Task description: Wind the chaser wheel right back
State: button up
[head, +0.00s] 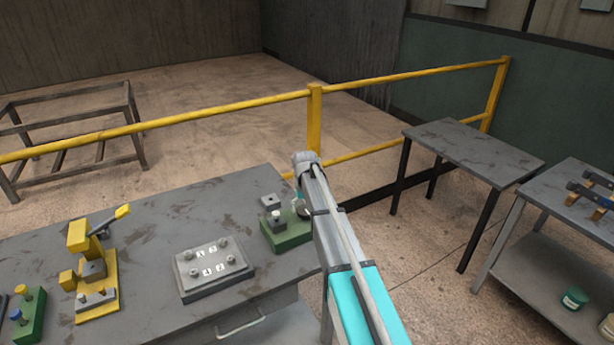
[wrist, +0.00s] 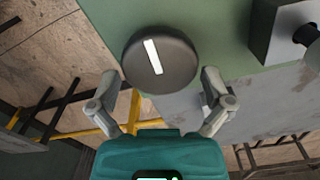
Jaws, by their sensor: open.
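The chaser wheel appears to be the dark grey disc with a white bar mark (wrist: 160,60) on a green body in the wrist view. The bar is tilted slightly from upright. My gripper (wrist: 160,84) is open, its two fingers apart at the disc's lower left and lower right. I cannot tell whether either finger touches it. In the head view, the green block (head: 286,238) sits near the bench's right end, and a small dark part of the wheel (head: 304,210) shows beside my arm. My arm hides the rest.
The grey bench (head: 150,225) also holds a grey plate with numbered knobs (head: 212,268), a yellow lever fixture (head: 97,265) and another green block (head: 28,316). A yellow rail (head: 230,107) runs behind the bench. A separate table (head: 470,150) stands at right.

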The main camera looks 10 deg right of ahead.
aim_at(305, 210)
jog(key=m, duration=0.4)
jog(key=shift+d, duration=0.1)
jog(key=m, duration=0.8)
jog(key=shift+s+d, duration=0.15)
jog(key=m, duration=0.4)
notch_tip(305, 210, up, 14)
jog(key=p, duration=1.3)
jog(key=shift+p, duration=0.4)
jog(key=shift+f, duration=0.1)
jog(key=shift+s, duration=0.1)
jog(key=n, duration=0.8)
jog(key=shift+s+a, duration=0.1)
jog(key=shift+a, duration=0.25)
